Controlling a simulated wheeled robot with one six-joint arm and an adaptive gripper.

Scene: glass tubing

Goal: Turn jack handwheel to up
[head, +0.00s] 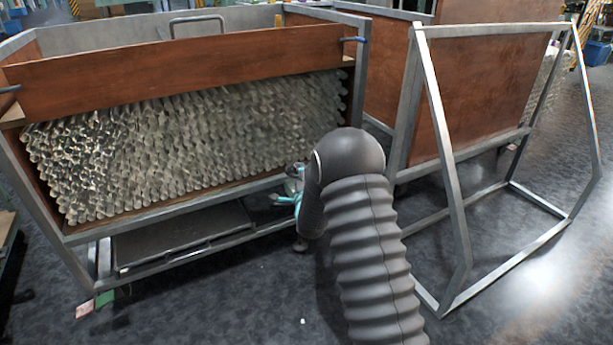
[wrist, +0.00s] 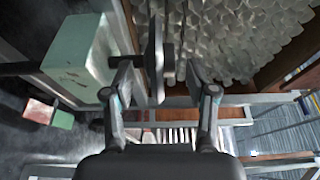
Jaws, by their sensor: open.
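In the wrist view, the jack handwheel (wrist: 155,58) appears as a dark, narrow, nearly edge-on shape. My gripper (wrist: 158,68) is open, with one finger to each side of it. The wheel lies between the fingers in the picture; I cannot tell whether either finger touches it. A pale green box (wrist: 80,62), perhaps the jack housing, is left of the wheel. The wheel's angle and any up marking cannot be read. In the head view, my dark arm hides most of the gripper and the wheel; only small teal and grey parts (head: 294,190) show beside it.
A metal-framed cart (head: 160,232) with a wooden front board (head: 190,75) holds stacked glass tubes (head: 190,135), which also show in the wrist view (wrist: 235,40). A second wooden-sided cart (head: 480,90) with an open sloped frame (head: 445,165) stands right. Floor (head: 220,300) is clear in front.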

